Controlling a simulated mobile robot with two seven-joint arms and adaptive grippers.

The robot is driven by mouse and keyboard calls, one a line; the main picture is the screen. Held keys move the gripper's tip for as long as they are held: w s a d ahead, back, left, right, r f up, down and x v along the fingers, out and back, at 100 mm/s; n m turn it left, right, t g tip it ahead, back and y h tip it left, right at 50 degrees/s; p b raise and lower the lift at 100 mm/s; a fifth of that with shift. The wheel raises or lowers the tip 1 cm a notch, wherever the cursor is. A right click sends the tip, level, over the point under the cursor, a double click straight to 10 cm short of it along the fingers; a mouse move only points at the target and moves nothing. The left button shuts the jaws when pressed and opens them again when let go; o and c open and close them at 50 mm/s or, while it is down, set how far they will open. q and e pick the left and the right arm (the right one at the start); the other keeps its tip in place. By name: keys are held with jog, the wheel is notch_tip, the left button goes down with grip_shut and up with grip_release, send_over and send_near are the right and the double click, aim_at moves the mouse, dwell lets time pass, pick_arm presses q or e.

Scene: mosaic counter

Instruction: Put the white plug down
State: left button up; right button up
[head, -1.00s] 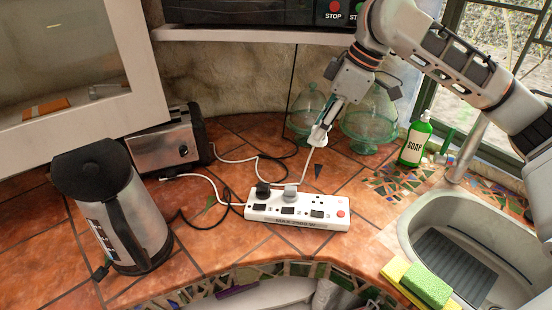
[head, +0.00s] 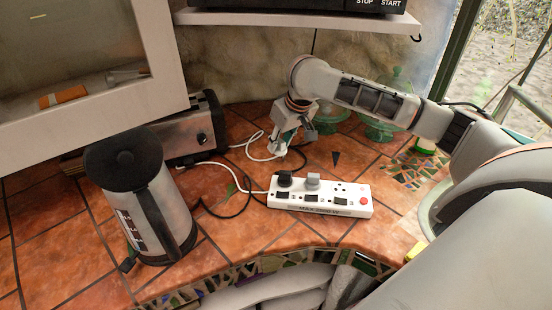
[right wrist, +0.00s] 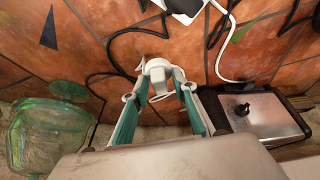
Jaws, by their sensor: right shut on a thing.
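My right gripper (head: 284,148) is low over the tiled counter, behind the power strip and right of the toaster. It is shut on the white plug, which shows between the fingertips in the right wrist view (right wrist: 157,71). The right gripper also shows there (right wrist: 157,92). The plug is close to the tiles; I cannot tell whether it touches them. In the head view the fingers mostly hide it. The white power strip (head: 330,209) holds a black plug (head: 285,178) and a grey plug (head: 313,180). My left gripper is not in view.
The kettle (head: 150,200) stands at the front left, with the toaster (head: 195,140) behind it. Black and white cables lie on the counter between the toaster and the strip. Green glass jars (head: 384,125) stand behind my right arm. Bare tiles lie right of the gripper.

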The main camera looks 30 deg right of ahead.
aim_at(282, 150)
jog(key=shift+a+f, duration=0.1)
jog(key=shift+f, duration=2.55)
jog(key=shift+f, duration=0.1)
jog(key=o, duration=1.1)
jog(key=shift+f, duration=0.1)
jog(key=shift+r, duration=0.4)
jog(key=v, duration=1.1)
jog(key=shift+s+r, duration=0.1)
jog(key=shift+r, duration=0.2)
